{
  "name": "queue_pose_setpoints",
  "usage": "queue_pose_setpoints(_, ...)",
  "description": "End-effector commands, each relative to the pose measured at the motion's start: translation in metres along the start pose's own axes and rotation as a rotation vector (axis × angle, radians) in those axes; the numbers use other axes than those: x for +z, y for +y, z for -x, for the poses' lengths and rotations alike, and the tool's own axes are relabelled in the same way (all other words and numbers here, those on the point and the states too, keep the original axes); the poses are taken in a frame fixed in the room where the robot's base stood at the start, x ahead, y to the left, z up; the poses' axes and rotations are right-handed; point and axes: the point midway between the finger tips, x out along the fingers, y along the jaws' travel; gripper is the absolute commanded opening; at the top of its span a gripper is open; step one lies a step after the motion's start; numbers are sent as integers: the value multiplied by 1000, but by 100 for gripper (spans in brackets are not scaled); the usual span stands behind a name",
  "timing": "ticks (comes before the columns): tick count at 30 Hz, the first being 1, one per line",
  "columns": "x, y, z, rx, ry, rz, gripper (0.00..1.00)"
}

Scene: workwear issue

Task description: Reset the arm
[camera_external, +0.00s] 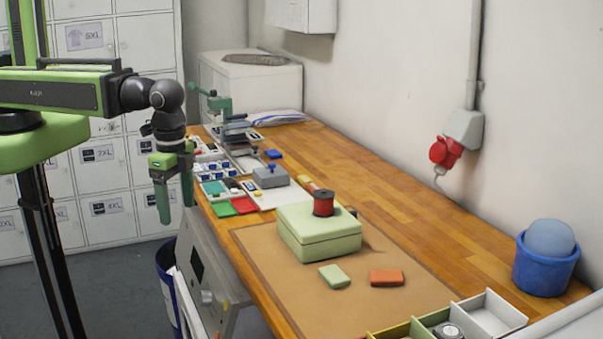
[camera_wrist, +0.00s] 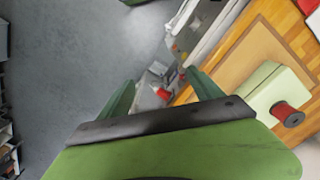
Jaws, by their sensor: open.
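My gripper (camera_external: 174,197) hangs from the green and black arm at the left, fingers pointing down, just beyond the near left edge of the wooden table (camera_external: 400,195). Its two green fingers are apart with nothing between them. In the wrist view my gripper (camera_wrist: 163,92) also shows open and empty, with grey floor and the table's edge beyond it. A pale green box (camera_external: 318,236) stands on the brown mat (camera_external: 262,262) with a dark red spool (camera_external: 323,203) on its lid. The box (camera_wrist: 262,92) and spool (camera_wrist: 287,114) also show in the wrist view.
A green block (camera_external: 334,276) and an orange block (camera_external: 386,278) lie on the mat. Stamps and ink pads (camera_external: 222,208) crowd the table's far left. A blue tub (camera_external: 543,264) stands at right. White lockers (camera_external: 128,185) stand behind my arm.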

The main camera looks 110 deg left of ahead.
Motion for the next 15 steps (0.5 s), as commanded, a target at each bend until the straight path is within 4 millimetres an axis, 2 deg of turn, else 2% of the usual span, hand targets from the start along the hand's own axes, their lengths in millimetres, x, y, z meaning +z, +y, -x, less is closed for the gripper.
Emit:
queue_pose_setpoints(1,0,0,-20,0,0,1,75)
queue_pose_setpoints(5,0,0,-68,0,1,1,75)
queue_pose_setpoints(9,0,0,-126,0,1,1,75)
queue_pose_setpoints(12,-1,0,-148,0,1,1,75)
queue_pose_setpoints(15,-1,0,-148,-1,1,1,75)
